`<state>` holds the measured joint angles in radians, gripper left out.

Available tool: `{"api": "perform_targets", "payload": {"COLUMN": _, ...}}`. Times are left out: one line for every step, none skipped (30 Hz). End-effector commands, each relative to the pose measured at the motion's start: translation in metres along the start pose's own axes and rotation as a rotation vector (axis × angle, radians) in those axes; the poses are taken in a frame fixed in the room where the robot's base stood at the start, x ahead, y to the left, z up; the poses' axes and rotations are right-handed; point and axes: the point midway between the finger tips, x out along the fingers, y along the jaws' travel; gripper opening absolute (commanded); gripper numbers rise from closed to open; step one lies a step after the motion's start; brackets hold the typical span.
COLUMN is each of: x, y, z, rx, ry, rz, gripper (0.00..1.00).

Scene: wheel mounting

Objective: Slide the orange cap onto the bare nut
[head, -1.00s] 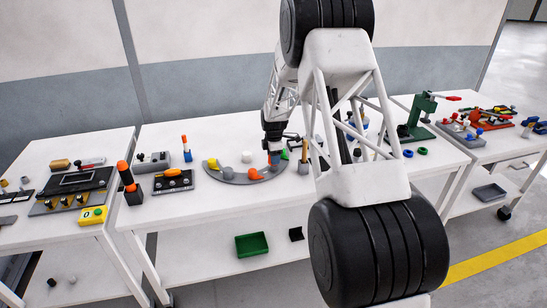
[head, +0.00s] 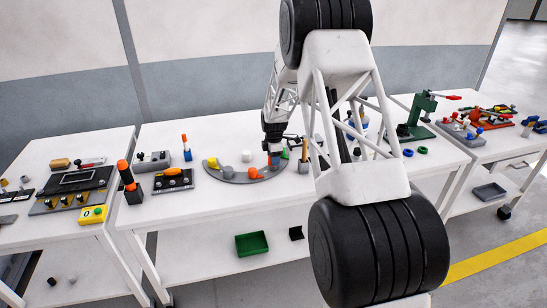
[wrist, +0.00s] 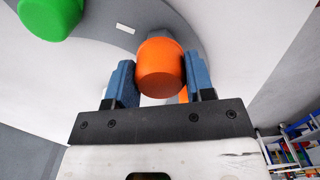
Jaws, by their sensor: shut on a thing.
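An orange cap (wrist: 160,68) is between the two blue fingers of my gripper (wrist: 160,80) in the wrist view. The fingers are shut on its sides. A grey nut-like end (wrist: 161,37) shows just beyond the cap; I cannot tell whether the cap is around it or only in front of it. In the head view, my gripper (head: 274,158) is low over the right part of the curved grey plate (head: 234,178). Orange (head: 253,173) shows just left of the fingers.
A yellow cap (head: 212,162) is at the plate's left end. A green cap (head: 284,154) is right of my gripper and shows in the wrist view (wrist: 50,15). A black block with an orange knob (head: 173,174) stands left of the plate.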

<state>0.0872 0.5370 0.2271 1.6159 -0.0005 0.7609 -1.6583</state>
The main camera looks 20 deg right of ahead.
Motion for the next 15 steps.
{"api": "perform_targets", "payload": {"x": 0.001, "y": 0.0, "z": 0.0, "rx": 0.0, "ry": 0.0, "rz": 0.0, "gripper": 0.2}}
{"api": "perform_targets", "payload": {"x": 0.002, "y": 0.0, "z": 0.0, "rx": 0.0, "ry": 0.0, "rz": 0.0, "gripper": 0.2}}
{"api": "perform_targets", "payload": {"x": 0.003, "y": 0.0, "z": 0.0, "rx": 0.0, "ry": 0.0, "rz": 0.0, "gripper": 0.2}}
{"api": "perform_targets", "payload": {"x": 0.003, "y": 0.0, "z": 0.0, "rx": 0.0, "ry": 0.0, "rz": 0.0, "gripper": 0.2}}
{"api": "perform_targets", "payload": {"x": 0.004, "y": 0.0, "z": 0.0, "rx": 0.0, "ry": 0.0, "rz": 0.0, "gripper": 0.2}}
{"api": "perform_targets", "payload": {"x": 0.005, "y": 0.0, "z": 0.0, "rx": 0.0, "ry": 0.0, "rz": 0.0, "gripper": 0.2}}
{"api": "perform_targets", "payload": {"x": 0.005, "y": 0.0, "z": 0.0, "rx": 0.0, "ry": 0.0, "rz": 0.0, "gripper": 0.2}}
{"api": "perform_targets", "payload": {"x": 0.006, "y": 0.0, "z": 0.0, "rx": 0.0, "ry": 0.0, "rz": 0.0, "gripper": 0.2}}
{"api": "perform_targets", "payload": {"x": 0.007, "y": 0.0, "z": 0.0, "rx": 0.0, "ry": 0.0, "rz": 0.0, "gripper": 0.2}}
{"api": "perform_targets", "payload": {"x": 0.008, "y": 0.0, "z": 0.0, "rx": 0.0, "ry": 0.0, "rz": 0.0, "gripper": 0.2}}
{"api": "perform_targets", "payload": {"x": 0.008, "y": 0.0, "z": 0.0, "rx": 0.0, "ry": 0.0, "rz": 0.0, "gripper": 0.2}}
{"api": "perform_targets", "payload": {"x": 0.009, "y": 0.0, "z": 0.0, "rx": 0.0, "ry": 0.0, "rz": 0.0, "gripper": 0.2}}
{"api": "perform_targets", "payload": {"x": 0.01, "y": 0.0, "z": 0.0, "rx": 0.0, "ry": 0.0, "rz": 0.0, "gripper": 0.2}}
{"api": "perform_targets", "payload": {"x": 0.011, "y": 0.0, "z": 0.0, "rx": 0.0, "ry": 0.0, "rz": 0.0, "gripper": 0.2}}
{"api": "perform_targets", "payload": {"x": 0.011, "y": 0.0, "z": 0.0, "rx": 0.0, "ry": 0.0, "rz": 0.0, "gripper": 0.2}}
